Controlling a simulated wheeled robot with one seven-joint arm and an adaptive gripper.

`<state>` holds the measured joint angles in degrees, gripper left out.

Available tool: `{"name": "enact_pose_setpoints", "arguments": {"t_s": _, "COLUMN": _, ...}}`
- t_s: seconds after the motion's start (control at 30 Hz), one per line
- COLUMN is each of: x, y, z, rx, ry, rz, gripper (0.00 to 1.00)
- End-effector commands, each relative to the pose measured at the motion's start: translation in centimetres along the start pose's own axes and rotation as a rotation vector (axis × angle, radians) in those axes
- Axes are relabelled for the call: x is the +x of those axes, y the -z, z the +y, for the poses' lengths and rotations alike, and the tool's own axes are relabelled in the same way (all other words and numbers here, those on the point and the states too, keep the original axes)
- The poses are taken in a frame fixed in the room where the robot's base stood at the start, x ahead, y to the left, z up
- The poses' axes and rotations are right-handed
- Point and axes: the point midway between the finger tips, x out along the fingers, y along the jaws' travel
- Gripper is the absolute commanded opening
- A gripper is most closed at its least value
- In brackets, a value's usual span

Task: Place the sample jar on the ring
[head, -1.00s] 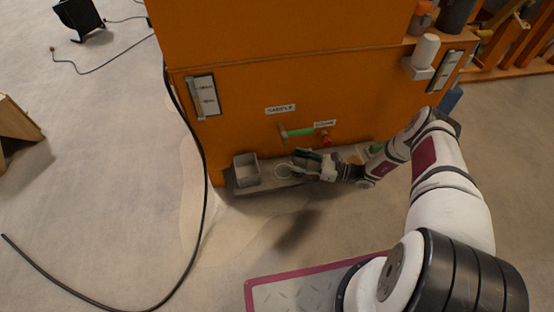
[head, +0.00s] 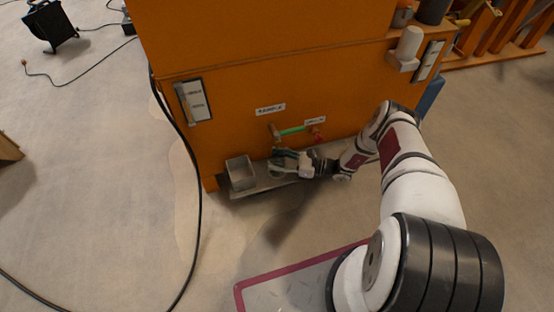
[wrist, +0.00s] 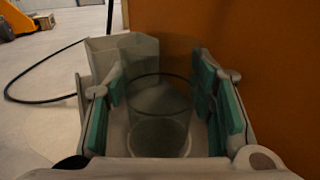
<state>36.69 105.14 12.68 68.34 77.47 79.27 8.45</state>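A clear glass sample jar (wrist: 160,105) stands between the two green-padded fingers of my gripper (wrist: 158,95) in the wrist view. The fingers lie close along both sides of the jar. I cannot tell whether the pads press on it or leave a thin gap. In the head view my gripper (head: 285,160) is low over the grey shelf at the foot of the orange cabinet. The jar is too small to make out clearly there. I cannot tell the ring apart from the jar's round outlines.
An open grey box (head: 241,173) stands at the shelf's left end, and also shows beyond the fingers in the wrist view (wrist: 123,58). A green-handled valve (head: 291,131) is on the orange cabinet (head: 240,110) above. A black cable (head: 203,190) runs down to the floor on the left.

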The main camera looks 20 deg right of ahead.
Motion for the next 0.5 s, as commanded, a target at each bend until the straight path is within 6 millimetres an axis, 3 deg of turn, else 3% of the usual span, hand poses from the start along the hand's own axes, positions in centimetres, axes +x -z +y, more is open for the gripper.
{"name": "enact_pose_setpoints", "arguments": {"t_s": 0.1, "x": 0.00, "y": -0.03, "z": 0.00, "rx": 0.000, "ry": 0.000, "rz": 0.000, "gripper": 0.69}}
{"name": "enact_pose_setpoints", "arguments": {"t_s": 0.5, "x": -0.31, "y": -0.33, "z": 0.00, "rx": 0.001, "ry": 0.002, "rz": 0.000, "gripper": 0.69}}
